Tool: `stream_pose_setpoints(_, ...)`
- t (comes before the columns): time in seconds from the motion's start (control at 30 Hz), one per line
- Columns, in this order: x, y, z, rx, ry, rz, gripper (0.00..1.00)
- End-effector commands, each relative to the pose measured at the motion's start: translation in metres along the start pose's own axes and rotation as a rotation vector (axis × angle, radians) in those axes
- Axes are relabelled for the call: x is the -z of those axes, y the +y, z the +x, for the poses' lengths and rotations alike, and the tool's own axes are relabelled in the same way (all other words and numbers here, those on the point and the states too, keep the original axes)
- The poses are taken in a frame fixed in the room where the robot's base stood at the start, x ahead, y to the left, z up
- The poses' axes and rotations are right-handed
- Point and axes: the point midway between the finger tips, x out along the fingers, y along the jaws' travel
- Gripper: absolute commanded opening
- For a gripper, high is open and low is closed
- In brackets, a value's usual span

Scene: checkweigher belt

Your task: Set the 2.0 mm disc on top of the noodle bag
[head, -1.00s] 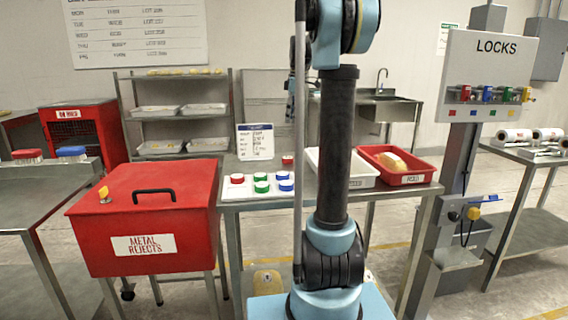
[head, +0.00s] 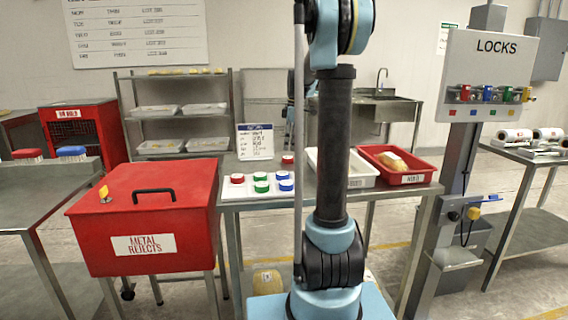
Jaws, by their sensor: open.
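Red, green and blue discs lie on a white board (head: 229,192) at the left of the table; sizes are not legible. They include a red disc (head: 237,179), a green disc (head: 262,187) and a blue disc (head: 286,186). Another red disc (head: 288,160) sits apart behind them. A tan bag (head: 393,162) lies in the red tray; a yellowish bag (head: 267,282) is low under the table. I cannot tell which is the noodle bag. My gripper (head: 288,145) shows only as a sliver beside my arm, near the rear red disc, empty as far as visible.
A white tray (head: 362,181) stands beside the red tray (head: 413,178). A small sign (head: 255,142) stands at the table's back. A red metal-rejects box (head: 145,215) is on the left and a locks post (head: 490,75) on the right.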

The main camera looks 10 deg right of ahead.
Motion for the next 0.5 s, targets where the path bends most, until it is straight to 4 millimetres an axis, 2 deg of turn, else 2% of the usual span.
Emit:
stream_pose_setpoints(0.17, 0.000, 0.000, 0.009, 0.000, 0.000, 0.000, 0.65)
stream_pose_setpoints(0.5, 0.000, -0.002, 0.050, 0.000, 0.000, -0.001, 0.65)
